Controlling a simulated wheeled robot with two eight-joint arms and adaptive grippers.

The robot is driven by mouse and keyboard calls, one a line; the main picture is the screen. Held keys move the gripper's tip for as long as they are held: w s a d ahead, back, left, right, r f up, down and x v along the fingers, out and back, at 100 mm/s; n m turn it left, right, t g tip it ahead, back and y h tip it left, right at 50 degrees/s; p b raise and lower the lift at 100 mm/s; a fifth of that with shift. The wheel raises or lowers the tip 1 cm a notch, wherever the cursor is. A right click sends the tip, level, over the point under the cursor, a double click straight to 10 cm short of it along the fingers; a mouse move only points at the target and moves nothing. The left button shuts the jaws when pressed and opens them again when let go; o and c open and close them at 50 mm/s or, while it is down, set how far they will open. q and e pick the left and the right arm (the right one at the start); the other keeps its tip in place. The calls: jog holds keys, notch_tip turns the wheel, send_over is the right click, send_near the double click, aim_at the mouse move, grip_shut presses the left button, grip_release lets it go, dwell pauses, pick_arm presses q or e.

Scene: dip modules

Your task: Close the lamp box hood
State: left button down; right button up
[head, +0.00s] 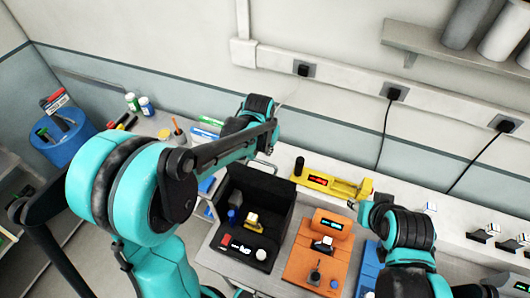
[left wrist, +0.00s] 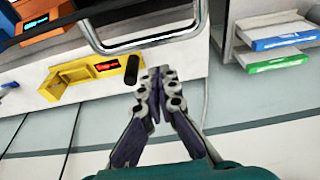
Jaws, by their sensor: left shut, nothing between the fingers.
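The lamp box (head: 222,238) is black and stands on the bench in the head view, its front open, with small parts inside. Its black hood (head: 262,190) is raised at the back. A bent metal handle (left wrist: 150,42) shows in the left wrist view, just beyond my left gripper (left wrist: 155,76). That gripper is shut and empty, its tips close to the handle; I cannot tell whether they touch. In the head view my left arm hides its fingers. My right gripper (head: 366,208) is by the orange device, its fingers too small to read.
A yellow device (head: 330,183) lies behind the orange device (head: 318,250), right of the lamp box. A blue bin (head: 62,138) stands at the left. Bottles (head: 140,104) stand at the back. Cables hang from wall sockets (head: 396,92).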

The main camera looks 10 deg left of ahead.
aim_at(262, 175)
pick_arm(q)
jog(key=shift+s+a+r, duration=0.1)
jog(key=shift+s+a, duration=0.05)
jog(key=shift+s, duration=0.45)
jog(key=shift+s+a+r, duration=0.1)
jog(key=shift+s, duration=0.5)
pick_arm(e)
jog(key=shift+s+r, duration=0.15)
jog(key=shift+r, duration=0.2)
pick_arm(q)
jog(key=shift+s, duration=0.1)
